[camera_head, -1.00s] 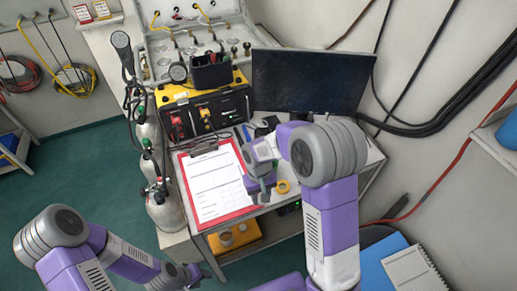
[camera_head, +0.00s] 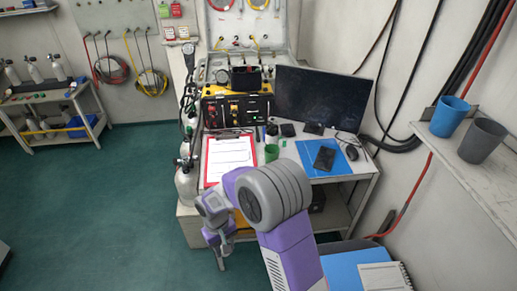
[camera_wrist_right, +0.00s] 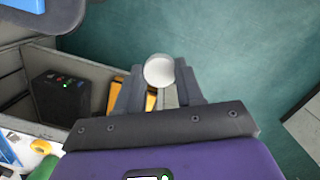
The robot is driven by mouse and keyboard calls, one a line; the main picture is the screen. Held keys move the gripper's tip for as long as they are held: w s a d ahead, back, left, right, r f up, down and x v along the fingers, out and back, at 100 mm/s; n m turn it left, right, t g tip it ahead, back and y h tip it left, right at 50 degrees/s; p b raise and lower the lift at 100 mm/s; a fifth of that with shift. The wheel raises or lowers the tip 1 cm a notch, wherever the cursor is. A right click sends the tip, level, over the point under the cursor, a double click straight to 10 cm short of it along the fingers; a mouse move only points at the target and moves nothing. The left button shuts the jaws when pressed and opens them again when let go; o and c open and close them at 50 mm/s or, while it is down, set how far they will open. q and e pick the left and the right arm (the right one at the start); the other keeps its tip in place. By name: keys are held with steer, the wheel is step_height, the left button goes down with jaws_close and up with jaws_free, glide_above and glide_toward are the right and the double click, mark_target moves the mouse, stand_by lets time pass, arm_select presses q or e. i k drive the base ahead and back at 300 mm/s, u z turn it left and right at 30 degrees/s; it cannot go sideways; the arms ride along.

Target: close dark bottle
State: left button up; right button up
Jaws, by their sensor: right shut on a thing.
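My right gripper (camera_head: 226,243) hangs in front of the desk, left of its front leg, pointing down. In the right wrist view, the right gripper (camera_wrist_right: 160,78) is shut on a white round cap-like thing (camera_wrist_right: 159,70), seen face on between the fingertips. A small dark upright thing (camera_head: 272,131) stands on the desk behind a green cup (camera_head: 271,153); it is too small to tell whether it is the dark bottle or whether it has a lid. My left gripper is out of view.
The desk holds a red clipboard (camera_head: 229,158), a blue mat (camera_head: 336,170), a monitor (camera_head: 318,98) and a yellow-black panel case (camera_head: 236,108). Pale gas cylinders (camera_head: 186,186) stand at its left side. The green floor (camera_head: 100,200) at the left is clear.

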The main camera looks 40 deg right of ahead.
mark_target(273, 128)
steer(key=z, duration=0.15)
steer(key=i, duration=0.25)
steer(key=z, duration=0.9)
steer(key=i, duration=0.7)
steer(key=z, duration=0.55)
